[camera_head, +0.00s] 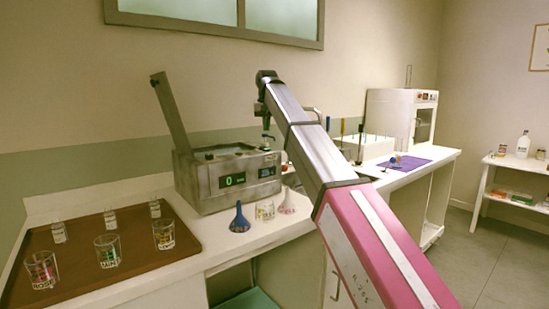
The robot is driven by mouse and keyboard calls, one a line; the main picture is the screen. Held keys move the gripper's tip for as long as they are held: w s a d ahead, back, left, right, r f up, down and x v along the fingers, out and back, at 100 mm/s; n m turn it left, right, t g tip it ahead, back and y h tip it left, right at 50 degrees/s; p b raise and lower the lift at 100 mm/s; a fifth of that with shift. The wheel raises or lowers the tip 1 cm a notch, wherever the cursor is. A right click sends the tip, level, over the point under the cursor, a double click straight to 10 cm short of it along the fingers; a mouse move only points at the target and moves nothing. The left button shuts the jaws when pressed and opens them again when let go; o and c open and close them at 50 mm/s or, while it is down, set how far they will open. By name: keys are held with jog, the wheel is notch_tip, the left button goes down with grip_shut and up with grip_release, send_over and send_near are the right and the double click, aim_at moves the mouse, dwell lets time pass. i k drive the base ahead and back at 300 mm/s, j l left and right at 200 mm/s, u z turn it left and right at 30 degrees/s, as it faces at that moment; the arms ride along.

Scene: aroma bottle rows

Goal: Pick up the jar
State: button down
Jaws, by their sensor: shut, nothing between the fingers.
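Several small glass jars are in view, and I cannot tell which one the task means. Three stand on the brown tray (80,275) at the left: one with red and green contents (42,270), one with green (108,251) and one with yellow (163,236). Two more, a clear jar (265,211) and a pinkish one (287,204), stand on the counter by the blue funnel. My gripper (267,140) is small in the picture, pointing down near the grey device's right side, shut and empty. It is away from the tray jars.
The grey device (207,197) with a raised lid and green display stands behind the blue funnel (239,219). Three small clear bottles (110,219) line the tray's back. A purple mat (418,162) and white cabinet (400,115) are farther right. Counter before the tray is bare.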

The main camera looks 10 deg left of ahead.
aim_at(265, 209)
jog(key=k, duration=1)
